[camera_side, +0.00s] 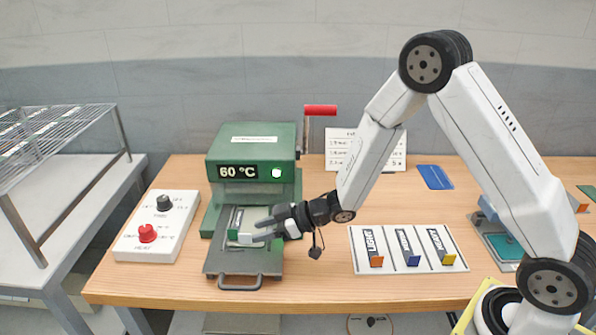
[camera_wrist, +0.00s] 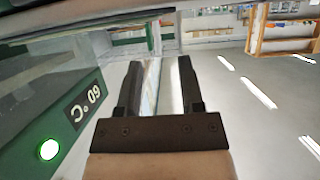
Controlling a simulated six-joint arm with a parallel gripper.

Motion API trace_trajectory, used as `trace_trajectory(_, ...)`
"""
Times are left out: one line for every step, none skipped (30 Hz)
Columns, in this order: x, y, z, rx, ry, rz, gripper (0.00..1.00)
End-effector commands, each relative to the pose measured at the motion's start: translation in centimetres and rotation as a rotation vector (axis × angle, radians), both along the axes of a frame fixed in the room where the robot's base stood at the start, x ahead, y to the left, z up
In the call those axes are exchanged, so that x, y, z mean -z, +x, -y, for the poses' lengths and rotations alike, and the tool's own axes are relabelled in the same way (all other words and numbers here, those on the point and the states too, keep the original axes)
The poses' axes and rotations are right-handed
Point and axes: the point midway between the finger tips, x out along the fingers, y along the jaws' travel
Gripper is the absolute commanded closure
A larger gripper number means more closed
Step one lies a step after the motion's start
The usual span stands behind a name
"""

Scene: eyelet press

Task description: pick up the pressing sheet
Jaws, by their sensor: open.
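The green press (camera_side: 253,165) stands on the wooden table with its lower tray (camera_side: 222,263) pulled out at the front. A small pale piece with green edges (camera_side: 236,218) lies on the tray; I cannot tell for sure if it is the pressing sheet. My gripper (camera_side: 256,231) reaches in from the right, low over the tray beside this piece, and partly hides it. In the wrist view my gripper (camera_wrist: 158,65) has its two dark fingers apart. A pale strip shows between them, but I cannot tell if it is the sheet or if anything touches it.
A control box (camera_side: 158,226) with a red and a black knob stands left of the press. A white board (camera_side: 408,250) with labelled blocks lies to the right. A blue flat piece (camera_side: 435,177) lies further back. The press's red-handled lever (camera_side: 320,110) rises behind.

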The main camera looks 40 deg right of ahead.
Motion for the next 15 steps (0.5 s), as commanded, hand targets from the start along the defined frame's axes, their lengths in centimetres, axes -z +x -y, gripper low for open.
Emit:
trace_trajectory(0.2, 0.3, -0.3, -0.001, 0.0, -0.001, 0.51)
trace_trajectory(0.2, 0.5, -0.5, -0.002, -0.001, -0.001, 0.51)
trace_trajectory(0.4, 0.8, -0.8, -0.002, 0.0, 0.0, 0.51)
trace_trajectory(0.5, 1.0, -1.0, -0.003, -0.001, -0.001, 0.51)
trace_trajectory(0.6, 1.2, -1.2, -0.003, -0.001, -0.001, 0.51)
trace_trajectory(0.7, 1.6, -1.5, -0.002, 0.001, 0.0, 0.51)
trace_trajectory(0.8, 1.8, -1.7, -0.002, 0.001, -0.001, 0.51)
trace_trajectory(1.0, 2.1, -1.9, -0.002, 0.001, -0.001, 0.51)
trace_trajectory(1.2, 2.3, -2.2, -0.002, 0.0, -0.001, 0.51)
trace_trajectory(1.3, 2.5, -2.4, -0.002, 0.0, -0.001, 0.51)
trace_trajectory(1.3, 2.7, -2.6, -0.002, 0.0, -0.001, 0.51)
trace_trajectory(1.4, 2.9, -2.7, -0.001, 0.0, -0.001, 0.51)
trace_trajectory(1.5, 3.0, -2.8, -0.001, 0.0, -0.001, 0.51)
trace_trajectory(1.6, 3.1, -2.9, 0.0, 0.0, -0.001, 0.51)
trace_trajectory(1.6, 3.1, -3.0, 0.0, 0.0, -0.001, 0.51)
